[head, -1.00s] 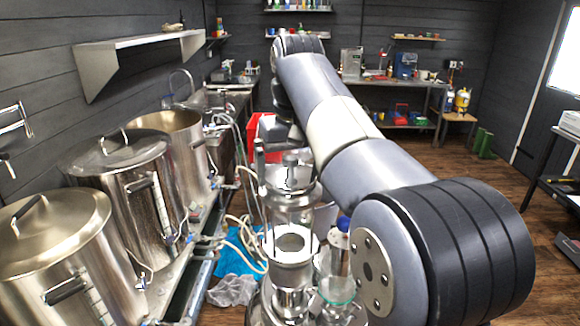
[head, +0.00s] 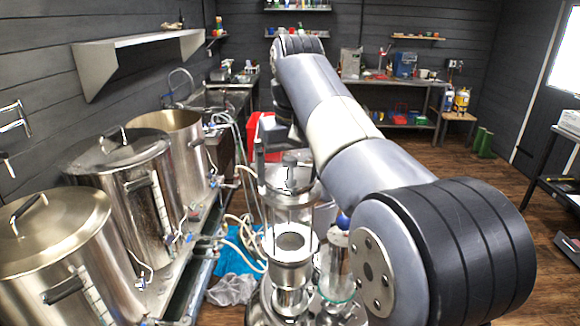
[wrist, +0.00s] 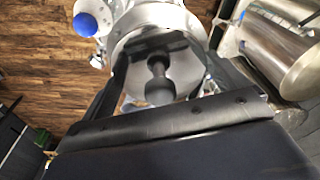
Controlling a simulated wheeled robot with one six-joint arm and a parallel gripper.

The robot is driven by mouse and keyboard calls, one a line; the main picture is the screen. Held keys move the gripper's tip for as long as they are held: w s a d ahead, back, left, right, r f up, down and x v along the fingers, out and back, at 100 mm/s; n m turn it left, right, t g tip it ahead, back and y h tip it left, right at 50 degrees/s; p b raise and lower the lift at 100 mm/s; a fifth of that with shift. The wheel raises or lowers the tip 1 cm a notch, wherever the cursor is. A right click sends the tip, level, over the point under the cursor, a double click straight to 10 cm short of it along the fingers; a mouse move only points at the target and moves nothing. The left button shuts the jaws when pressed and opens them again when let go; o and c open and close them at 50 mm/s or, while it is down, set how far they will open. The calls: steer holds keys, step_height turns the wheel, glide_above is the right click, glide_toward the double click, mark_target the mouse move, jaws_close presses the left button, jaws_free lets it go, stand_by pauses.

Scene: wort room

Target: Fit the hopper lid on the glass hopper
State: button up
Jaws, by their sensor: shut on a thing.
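The glass hopper (head: 290,216) stands upright in the middle of the head view, a clear cylinder above a metal body. The hopper lid (head: 290,182) is a round metal disc at the hopper's top; from this view I cannot tell whether it is seated on the rim or just above it. My gripper (head: 275,157) is over the lid and shut on it. In the wrist view, the lid (wrist: 182,72) shows as a bright disc beneath the fingers, with a dark knob at its middle. My gripper (wrist: 157,55) partly hides the lid there.
A red container (head: 263,130) is behind. Wooden floor is open at right.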

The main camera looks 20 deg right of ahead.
steer(key=shift+r, duration=0.35)
steer(key=shift+r, duration=0.4)
steer(key=shift+f, duration=0.55)
stand_by(1.3)
steer(key=shift+r, duration=0.5)
steer(key=shift+r, duration=0.1)
steer(key=shift+f+b, duration=0.3)
steer(key=shift+f, duration=0.5)
stand_by(0.5)
steer(key=o, duration=0.7)
